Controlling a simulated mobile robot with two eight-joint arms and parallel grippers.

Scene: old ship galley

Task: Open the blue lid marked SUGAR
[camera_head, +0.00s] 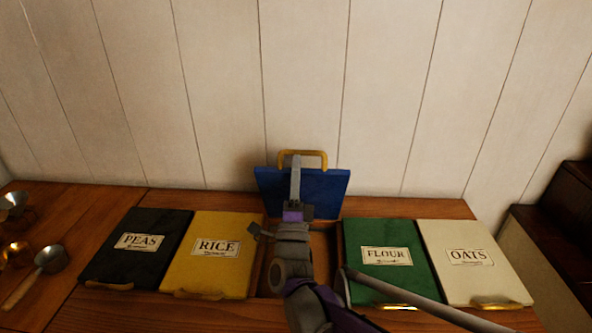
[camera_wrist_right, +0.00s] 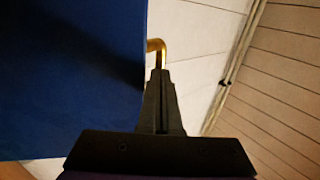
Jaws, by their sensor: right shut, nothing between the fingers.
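The blue lid (camera_head: 325,188) stands raised at the back of its compartment (camera_head: 321,250), near the plank wall. Its brass handle (camera_head: 315,156) is at the top edge. No SUGAR label shows on the side I see. My right gripper (camera_head: 296,160) is in front of the lid, with its fingertips near the handle. In the right wrist view the gripper (camera_wrist_right: 160,75) is shut and empty; the blue lid (camera_wrist_right: 70,75) fills the left and part of the handle (camera_wrist_right: 156,46) shows just beyond the fingertips. I cannot tell whether they touch. My left gripper is out of view.
Closed lids marked PEAS (camera_head: 137,255) and RICE (camera_head: 213,262) lie to the left, FLOUR (camera_head: 388,268) and OATS (camera_head: 472,268) to the right. Metal scoops (camera_head: 48,262) lie at the far left. A plank wall (camera_head: 400,80) stands close behind the lid.

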